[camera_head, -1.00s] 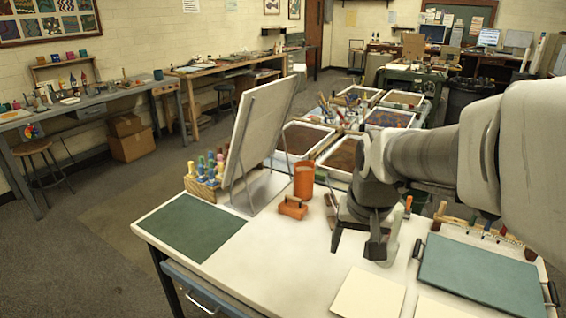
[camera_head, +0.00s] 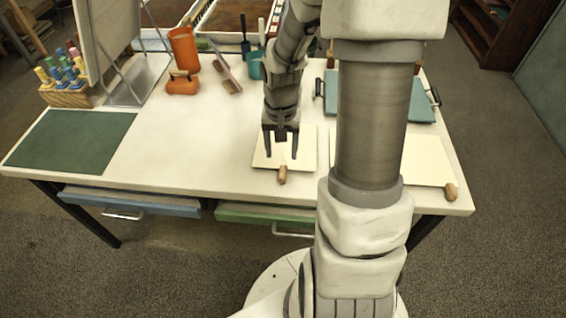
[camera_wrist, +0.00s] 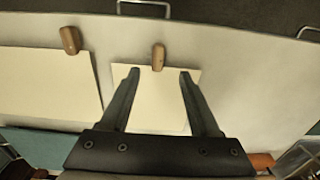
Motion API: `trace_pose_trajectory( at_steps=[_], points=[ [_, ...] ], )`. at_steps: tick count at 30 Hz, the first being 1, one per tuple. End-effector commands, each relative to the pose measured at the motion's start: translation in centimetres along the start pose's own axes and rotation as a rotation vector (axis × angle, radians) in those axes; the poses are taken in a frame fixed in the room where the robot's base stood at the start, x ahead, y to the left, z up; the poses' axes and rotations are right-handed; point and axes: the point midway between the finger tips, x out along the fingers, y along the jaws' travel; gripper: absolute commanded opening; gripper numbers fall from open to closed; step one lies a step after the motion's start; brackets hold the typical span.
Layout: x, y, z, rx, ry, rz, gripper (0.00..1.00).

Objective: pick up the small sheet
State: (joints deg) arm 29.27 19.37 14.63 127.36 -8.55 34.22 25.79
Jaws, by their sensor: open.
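The small sheet (camera_head: 306,150) is cream and lies flat near the front edge of the white table. In the wrist view the small sheet (camera_wrist: 158,100) shows between my fingers. A small brown wooden piece (camera_head: 283,175) sits at its front edge; it also shows in the wrist view (camera_wrist: 158,57). My gripper (camera_head: 280,157) is open and points down over the small sheet, with nothing between its fingers. In the wrist view my gripper (camera_wrist: 159,72) has its fingertips near the sheet's front edge, on either side of the wooden piece. I cannot tell how high the tips are.
A larger cream sheet (camera_head: 425,160) with its own wooden piece (camera_head: 451,192) lies to the right, partly behind my arm. A teal board (camera_head: 415,106) with handles is behind it. A dark green mat (camera_head: 70,140) lies at left. The table between mat and small sheet is clear.

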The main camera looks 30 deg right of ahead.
Motion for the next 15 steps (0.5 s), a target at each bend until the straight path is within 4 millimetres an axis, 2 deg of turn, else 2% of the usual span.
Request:
trace_pose_trajectory(
  at_steps=[1, 3, 11, 15],
  points=[
    [1.3, 0.0, 0.1, -0.002, -0.004, 0.0, 0.62],
    [2.2, 0.0, 0.0, -0.001, -0.002, 0.0, 0.62],
    [3.6, 0.0, 0.0, -0.001, 0.001, 0.0, 0.62],
    [5.3, 0.2, 0.2, -0.001, -0.002, 0.0, 0.62]
  ],
)
